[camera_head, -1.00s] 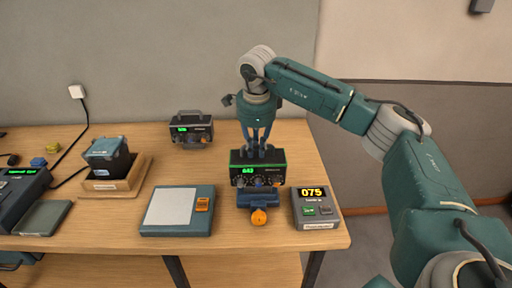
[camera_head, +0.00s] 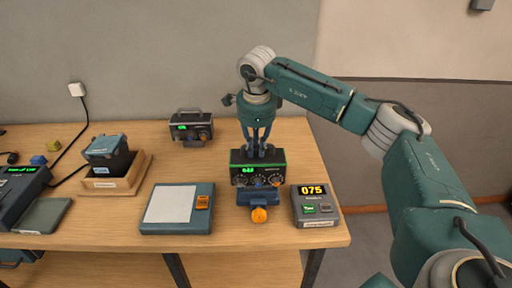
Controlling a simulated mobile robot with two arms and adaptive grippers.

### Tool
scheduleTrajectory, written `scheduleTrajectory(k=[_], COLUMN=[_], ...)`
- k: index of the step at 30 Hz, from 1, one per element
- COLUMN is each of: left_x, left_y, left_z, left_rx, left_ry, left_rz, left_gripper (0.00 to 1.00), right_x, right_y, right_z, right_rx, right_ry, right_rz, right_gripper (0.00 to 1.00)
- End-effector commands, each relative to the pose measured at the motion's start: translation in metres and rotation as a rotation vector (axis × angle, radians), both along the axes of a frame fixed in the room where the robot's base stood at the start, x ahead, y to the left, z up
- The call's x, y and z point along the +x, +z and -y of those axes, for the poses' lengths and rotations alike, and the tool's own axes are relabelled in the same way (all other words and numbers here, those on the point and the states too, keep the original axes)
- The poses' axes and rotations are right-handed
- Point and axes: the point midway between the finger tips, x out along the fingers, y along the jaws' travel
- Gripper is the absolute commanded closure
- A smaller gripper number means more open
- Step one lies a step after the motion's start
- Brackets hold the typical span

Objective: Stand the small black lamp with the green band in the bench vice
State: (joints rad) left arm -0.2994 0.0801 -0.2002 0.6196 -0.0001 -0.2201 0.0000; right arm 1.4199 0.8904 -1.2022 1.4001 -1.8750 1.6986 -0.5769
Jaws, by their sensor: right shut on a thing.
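The small black lamp with the green band (camera_head: 257,171) is upright, with its lit front and knobs facing me. My right gripper (camera_head: 258,152) points straight down and is shut on its top. The bench vice (camera_head: 258,197), blue with an orange knob in front, is directly below the lamp in the picture. The lamp's lower edge meets the vice's top edge in this view. I cannot tell whether the lamp is seated between the jaws, as its body hides them. My left gripper is not in view.
A grey box with a 075 display (camera_head: 317,207) stands close right of the vice. A flat pad (camera_head: 171,207) lies to the left. A handled device (camera_head: 191,128) stands behind. A wooden tray (camera_head: 137,180) holds a dark block (camera_head: 108,155). The wooden bench (camera_head: 235,237) ends at the right.

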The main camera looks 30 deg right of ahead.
Motion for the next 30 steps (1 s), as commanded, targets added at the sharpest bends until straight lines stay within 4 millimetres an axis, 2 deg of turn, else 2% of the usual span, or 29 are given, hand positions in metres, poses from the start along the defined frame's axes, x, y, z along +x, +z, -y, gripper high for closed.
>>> scheduleTrajectory(k=[2, 26, 27, 30], left_x=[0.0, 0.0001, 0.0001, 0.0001], left_y=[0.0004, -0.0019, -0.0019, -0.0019], left_z=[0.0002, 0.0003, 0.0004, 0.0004], left_rx=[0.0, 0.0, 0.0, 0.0], left_ry=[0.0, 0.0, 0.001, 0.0], left_rz=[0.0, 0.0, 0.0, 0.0], left_gripper=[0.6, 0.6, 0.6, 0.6], right_x=[0.0017, 0.0017, 0.0017, 0.0014], right_y=[0.004, -0.003, -0.003, -0.0035], right_z=[-0.0001, 0.0, 0.0, 0.0], right_rx=[0.001, 0.001, 0.001, 0.0], right_ry=[0.0, 0.0, 0.0, 0.0], right_rz=[0.008, 0.008, 0.008, 0.007], right_gripper=[1.0, 1.0, 0.77, 0.61])
